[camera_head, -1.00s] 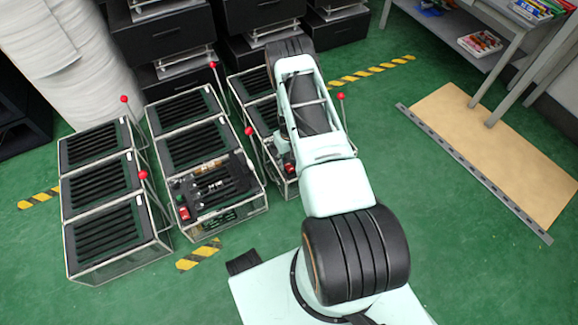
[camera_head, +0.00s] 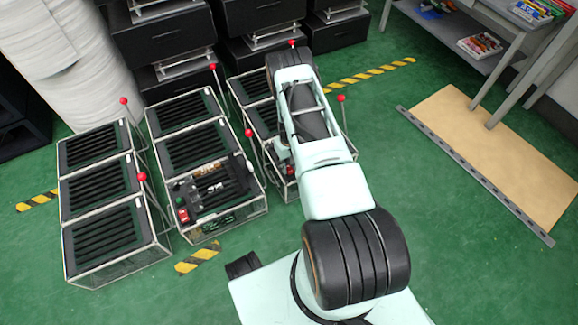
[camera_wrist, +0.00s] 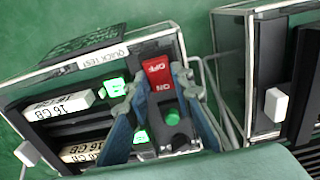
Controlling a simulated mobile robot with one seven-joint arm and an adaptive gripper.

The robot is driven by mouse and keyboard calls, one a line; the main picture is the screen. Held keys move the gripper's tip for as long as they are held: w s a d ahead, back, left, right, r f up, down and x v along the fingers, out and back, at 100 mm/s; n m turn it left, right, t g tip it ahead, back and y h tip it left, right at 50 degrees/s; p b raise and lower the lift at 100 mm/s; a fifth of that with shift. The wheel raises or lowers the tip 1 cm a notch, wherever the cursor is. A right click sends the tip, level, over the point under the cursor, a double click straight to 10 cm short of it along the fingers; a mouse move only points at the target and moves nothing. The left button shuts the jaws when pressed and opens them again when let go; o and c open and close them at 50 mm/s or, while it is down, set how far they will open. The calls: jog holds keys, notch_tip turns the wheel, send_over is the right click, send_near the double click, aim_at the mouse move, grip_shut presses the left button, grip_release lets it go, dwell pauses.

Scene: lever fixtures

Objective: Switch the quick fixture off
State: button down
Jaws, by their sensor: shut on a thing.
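The quick fixture (camera_wrist: 84,66), labelled "QUICK TEST", fills the left and middle of the wrist view, which shows it upside down. Contact at the fingertips is hard to make out. In the head view my arm hides the gripper and much of the right-hand column of fixtures (camera_head: 246,88).
Other caged fixtures (camera_head: 100,187) (camera_head: 192,142) stand in two columns to the left, with upright red-knobbed levers (camera_head: 213,67) beside them. Black cabinets (camera_head: 165,35) stand behind. A neighbouring fixture (camera_wrist: 232,70) is close on the right in the wrist view.

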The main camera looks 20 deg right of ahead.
aim_at(291, 172)
jog(key=shift+s, duration=0.15)
jog(key=shift+d+t+p, duration=0.1)
jog(key=shift+t+p, duration=0.2)
jog(key=shift+p, duration=0.05)
jog(key=shift+s+t+p, duration=0.1)
jog(key=shift+t+p, duration=0.2)
jog(key=c, duration=1.7)
grip_release()
jog(key=shift+r, duration=0.1)
jog(key=r, duration=0.4)
jog(key=s+r, duration=0.1)
jog(key=r, duration=0.6)
jog(key=shift+s+r, duration=0.2)
jog(key=shift+r, duration=0.15)
